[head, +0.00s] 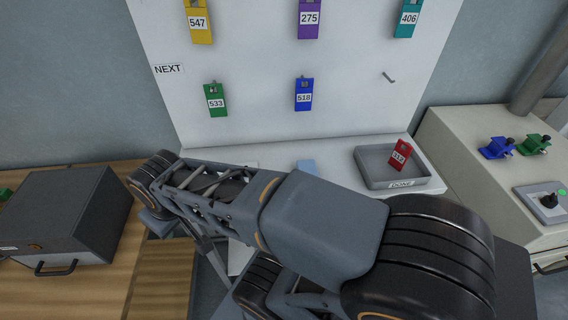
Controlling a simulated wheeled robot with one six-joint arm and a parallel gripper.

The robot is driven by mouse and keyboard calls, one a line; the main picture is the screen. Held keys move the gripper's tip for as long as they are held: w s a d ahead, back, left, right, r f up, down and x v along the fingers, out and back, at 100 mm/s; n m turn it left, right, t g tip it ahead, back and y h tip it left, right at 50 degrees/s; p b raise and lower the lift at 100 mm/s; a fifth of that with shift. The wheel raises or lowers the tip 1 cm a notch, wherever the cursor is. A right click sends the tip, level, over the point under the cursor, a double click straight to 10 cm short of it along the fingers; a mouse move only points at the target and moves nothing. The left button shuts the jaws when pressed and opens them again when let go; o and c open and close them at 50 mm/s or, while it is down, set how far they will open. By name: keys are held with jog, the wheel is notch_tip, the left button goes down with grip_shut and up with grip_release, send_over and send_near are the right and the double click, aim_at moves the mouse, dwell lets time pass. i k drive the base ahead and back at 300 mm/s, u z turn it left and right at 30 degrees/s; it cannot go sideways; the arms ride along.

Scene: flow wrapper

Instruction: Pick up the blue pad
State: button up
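My arm crosses the middle of the head view from lower right to left. The fingers of my gripper cannot be made out, so I cannot tell where they are relative to the pad.
The white board (258,62) holds several coloured tags, including a blue tag (304,94) marked 518, and one empty hook (389,77). A grey tray (376,162) holds a red tag (400,155). A dark box (62,214) stands left. Blue (497,148) and green (535,144) pieces sit right.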

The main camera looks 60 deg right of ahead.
aim_at(309, 166)
jog(key=u, duration=0.05)
jog(key=k, duration=0.45)
jog(key=z, duration=0.6)
jog(key=i, duration=0.15)
jog(key=z, duration=1.25)
jog(key=k, duration=0.5)
jog(key=u, duration=0.8)
jog(key=i, duration=0.7)
jog(key=z, duration=1.25)
